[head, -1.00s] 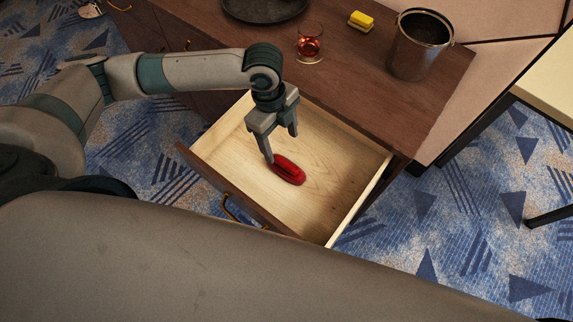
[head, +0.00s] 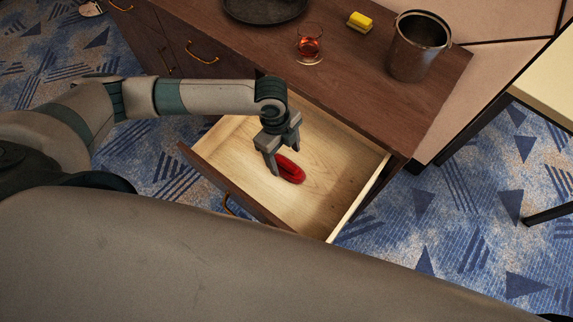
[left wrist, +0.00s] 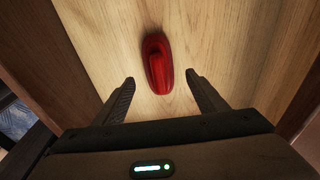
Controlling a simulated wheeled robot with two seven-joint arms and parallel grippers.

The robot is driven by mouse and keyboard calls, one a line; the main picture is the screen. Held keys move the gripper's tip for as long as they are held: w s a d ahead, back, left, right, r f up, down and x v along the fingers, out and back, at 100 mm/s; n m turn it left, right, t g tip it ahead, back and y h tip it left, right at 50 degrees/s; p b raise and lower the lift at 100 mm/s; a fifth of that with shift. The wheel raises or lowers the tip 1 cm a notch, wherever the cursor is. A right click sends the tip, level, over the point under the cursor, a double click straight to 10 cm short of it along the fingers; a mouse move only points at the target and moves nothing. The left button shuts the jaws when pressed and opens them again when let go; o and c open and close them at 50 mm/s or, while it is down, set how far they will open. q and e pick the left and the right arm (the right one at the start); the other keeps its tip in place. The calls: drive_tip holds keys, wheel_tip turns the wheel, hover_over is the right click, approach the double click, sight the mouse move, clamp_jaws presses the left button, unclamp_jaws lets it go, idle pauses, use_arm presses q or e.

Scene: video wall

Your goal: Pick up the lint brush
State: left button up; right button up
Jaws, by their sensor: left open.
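The lint brush is a red, elongated oval object (head: 289,169) lying in the open wooden drawer (head: 325,195). My left gripper (head: 286,168) is down inside the drawer at the brush, with its fingers pointing down. In the left wrist view the brush (left wrist: 157,63) lies ahead of the open fingertips (left wrist: 159,80), roughly centred between them, with its near end close to fingertip level. Nothing is held. I cannot tell the exact height of the fingertips above the drawer floor. My right gripper is not in view.
The drawer's front panel (head: 238,190) and side walls surround the brush. On the dark wooden cabinet top stand a tray (head: 264,8), a glass with amber liquid (head: 309,43), a yellow sponge-like block (head: 360,22) and a metal bucket (head: 419,45). The drawer's right part is clear.

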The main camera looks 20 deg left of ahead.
sight(286, 163)
use_arm(q)
drive_tip(key=shift+s+d+f+p, duration=0.15)
drive_tip(key=shift+f+p, duration=0.2)
drive_tip(key=shift+f, duration=0.75)
drive_tip(key=shift+s+d+f+p, duration=0.15)
drive_tip(key=shift+f+p, duration=0.15)
drive_tip(key=shift+f, duration=0.75)
drive_tip(key=shift+w, duration=0.1)
drive_tip(key=c, duration=1.1)
